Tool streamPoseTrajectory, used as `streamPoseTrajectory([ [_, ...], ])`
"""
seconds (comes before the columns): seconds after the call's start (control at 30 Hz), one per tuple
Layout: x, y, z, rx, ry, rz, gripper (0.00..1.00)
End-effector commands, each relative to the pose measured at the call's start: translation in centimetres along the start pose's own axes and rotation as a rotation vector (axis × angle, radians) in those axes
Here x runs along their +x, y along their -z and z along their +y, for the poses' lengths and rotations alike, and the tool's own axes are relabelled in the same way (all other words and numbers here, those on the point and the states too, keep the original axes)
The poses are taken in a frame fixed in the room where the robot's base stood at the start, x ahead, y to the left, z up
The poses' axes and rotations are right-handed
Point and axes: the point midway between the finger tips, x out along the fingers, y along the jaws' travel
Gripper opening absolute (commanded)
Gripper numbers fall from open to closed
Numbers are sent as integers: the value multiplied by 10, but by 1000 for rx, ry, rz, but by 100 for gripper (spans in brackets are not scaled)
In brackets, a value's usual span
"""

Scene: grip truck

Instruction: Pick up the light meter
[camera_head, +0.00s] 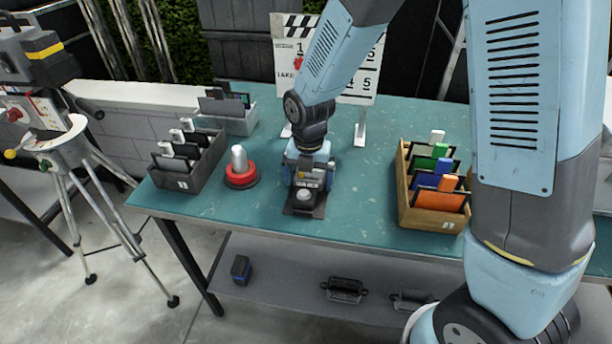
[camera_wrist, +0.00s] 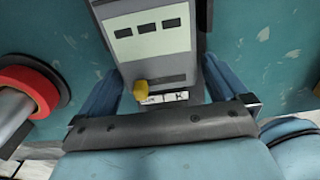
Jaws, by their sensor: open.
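The device I take to be the light meter (camera_head: 304,200) is a small dark unit with a pale dome, on the teal table below my gripper (camera_head: 308,168). My arm and gripper hide part of it. In the wrist view, a grey device (camera_wrist: 150,40) with a pale panel, three dark windows and a yellow knob lies between the blue fingers of my gripper (camera_wrist: 160,90). My gripper is open, with one finger on each side of it. I cannot tell whether the fingers touch it.
A red-ringed base with a silver cylinder (camera_head: 240,172) stands close to the left. Grey bins (camera_head: 175,183) of cards are farther left, a wooden crate (camera_head: 402,205) is at the right. A clapperboard (camera_head: 362,85) stands behind. The teal table (camera_head: 365,225) is bare between gripper and crate.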

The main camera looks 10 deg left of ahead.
Motion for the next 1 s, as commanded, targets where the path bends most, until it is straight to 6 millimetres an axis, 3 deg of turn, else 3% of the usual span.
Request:
streamPoseTrajectory([
  [0.23,0,0,0,0,0,0,98],
  [0.8,0,0,1,-1,-1,-1,44],
  [1.0,0,0,1,-1,-1,-2,42],
])
